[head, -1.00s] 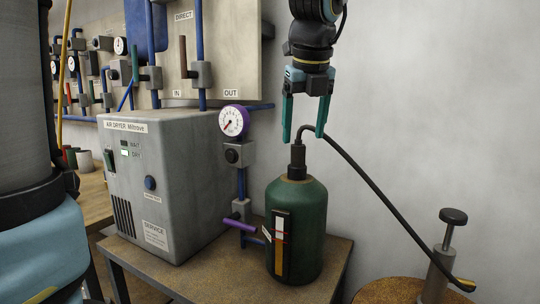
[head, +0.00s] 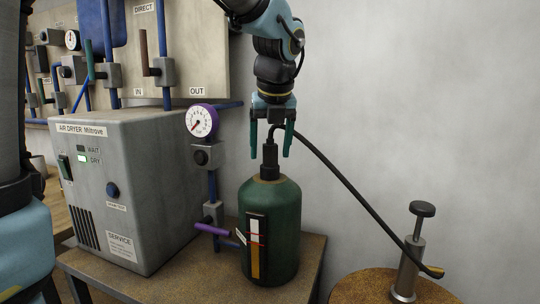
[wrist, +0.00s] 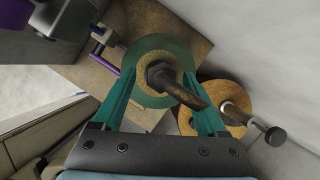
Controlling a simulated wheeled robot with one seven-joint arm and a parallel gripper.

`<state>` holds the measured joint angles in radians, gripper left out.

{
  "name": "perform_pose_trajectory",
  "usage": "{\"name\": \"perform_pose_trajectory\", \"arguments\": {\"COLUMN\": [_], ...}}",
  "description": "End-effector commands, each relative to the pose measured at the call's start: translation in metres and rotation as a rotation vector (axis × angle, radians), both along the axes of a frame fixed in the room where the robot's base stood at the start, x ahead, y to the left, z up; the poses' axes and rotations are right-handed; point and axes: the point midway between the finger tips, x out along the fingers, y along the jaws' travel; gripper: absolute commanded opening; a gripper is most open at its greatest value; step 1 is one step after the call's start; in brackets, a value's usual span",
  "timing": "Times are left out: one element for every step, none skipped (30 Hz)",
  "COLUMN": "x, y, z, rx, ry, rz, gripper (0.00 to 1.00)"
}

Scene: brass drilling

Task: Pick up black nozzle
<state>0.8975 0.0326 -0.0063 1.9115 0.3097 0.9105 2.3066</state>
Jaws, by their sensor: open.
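The black nozzle (head: 270,156) stands upright in the top of a green tank (head: 281,215), with a black hose leading from its top to the right. In the wrist view the nozzle (wrist: 160,74) shows from above, with the hose bending toward the lower right. My gripper (head: 271,154) is open, with teal fingers pointing down on either side of the nozzle's upper part in the head view. In the wrist view the nozzle appears between and beyond the fingertips (wrist: 163,82). I cannot tell whether a finger touches it.
The grey air dryer (head: 130,190) stands left of the tank on a brown table (head: 200,270). A gauge (head: 201,122) with a purple rim and a purple lever (head: 211,230) are between them. The black hose (head: 350,185) runs to a pump (head: 410,262) on a round top (head: 355,288).

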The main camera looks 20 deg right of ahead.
Motion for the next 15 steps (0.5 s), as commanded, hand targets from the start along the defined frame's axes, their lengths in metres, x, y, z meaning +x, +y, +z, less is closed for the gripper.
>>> {"name": "perform_pose_trajectory", "arguments": {"x": [0.0016,0.0025,0.0037,0.0043,0.0046,0.0048,0.0049,0.0049,0.005,0.0049,0.0049,0.0049,0.0049,0.0049,0.0048], "y": [-0.0007,-0.0009,-0.0013,-0.0014,-0.0015,-0.0015,-0.0016,-0.0016,-0.0016,-0.0016,-0.0016,-0.0016,-0.0016,-0.0016,-0.0017], "z": [-0.0063,-0.0088,-0.0116,-0.0132,-0.0143,-0.0151,-0.0153,-0.0154,-0.0153,-0.0152,-0.0152,-0.0151,-0.0151,-0.015,-0.015], "rx": [0.002,0.001,0.0,-0.001,-0.001,-0.001,-0.001,-0.001,-0.001,-0.001,-0.001,-0.001,-0.001,-0.001,-0.001], "ry": [0.002,0.001,0.0,0.0,0.0,0.0,-0.001,-0.001,-0.001,-0.001,-0.001,-0.001,-0.001,-0.001,-0.001], "rz": [-0.001,-0.001,-0.001,-0.001,-0.001,-0.001,-0.001,-0.001,-0.001,-0.001,-0.001,-0.001,-0.001,-0.001,-0.001], "gripper": [0.75,0.75,0.75,0.75,0.75,0.75,0.75,0.75,0.75,0.75,0.75,0.73,0.69,0.66,0.61]}}
